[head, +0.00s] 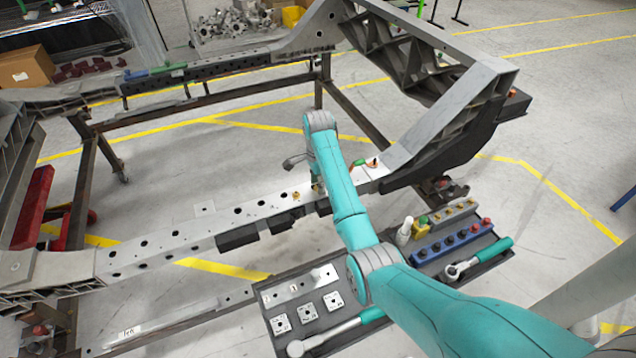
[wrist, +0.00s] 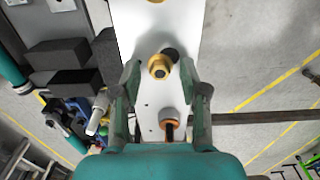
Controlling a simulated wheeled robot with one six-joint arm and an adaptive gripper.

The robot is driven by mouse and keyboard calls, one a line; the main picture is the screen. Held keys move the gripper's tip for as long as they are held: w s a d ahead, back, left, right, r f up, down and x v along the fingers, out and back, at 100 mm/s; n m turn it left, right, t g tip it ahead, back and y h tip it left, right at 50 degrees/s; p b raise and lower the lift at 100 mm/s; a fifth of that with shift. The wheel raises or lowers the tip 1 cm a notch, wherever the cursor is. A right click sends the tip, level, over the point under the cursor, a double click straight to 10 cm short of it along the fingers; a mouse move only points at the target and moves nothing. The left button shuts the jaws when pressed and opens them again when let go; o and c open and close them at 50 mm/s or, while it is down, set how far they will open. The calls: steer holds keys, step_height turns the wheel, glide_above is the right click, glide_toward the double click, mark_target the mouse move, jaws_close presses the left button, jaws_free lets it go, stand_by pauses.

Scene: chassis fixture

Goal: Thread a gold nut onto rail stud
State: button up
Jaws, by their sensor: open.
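The pale metal rail (head: 250,212) runs across the chassis frame, and in the wrist view the rail (wrist: 178,20) passes under my gripper. My gripper (wrist: 158,72) is open, with a finger on each side of a gold nut (wrist: 158,67). The nut sits on or just above the rail beside a dark hole; whether it is on a stud I cannot tell. Another gold fitting (head: 296,196) stands on the rail to the left. An orange ring (wrist: 170,117) lies on the rail nearer my wrist. In the head view my gripper (head: 318,187) is partly hidden by my arm.
A dark tool tray (head: 262,313) holds square plates and a ratchet. Further right are a blue socket rack (head: 452,241), a row of gold pieces (head: 455,210) and a white bottle (head: 404,231). Black blocks (wrist: 73,82) hang beside the rail. A raised frame arch (head: 455,115) stands at right.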

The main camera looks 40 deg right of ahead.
jaws_close()
steer(key=shift+r, duration=1.25)
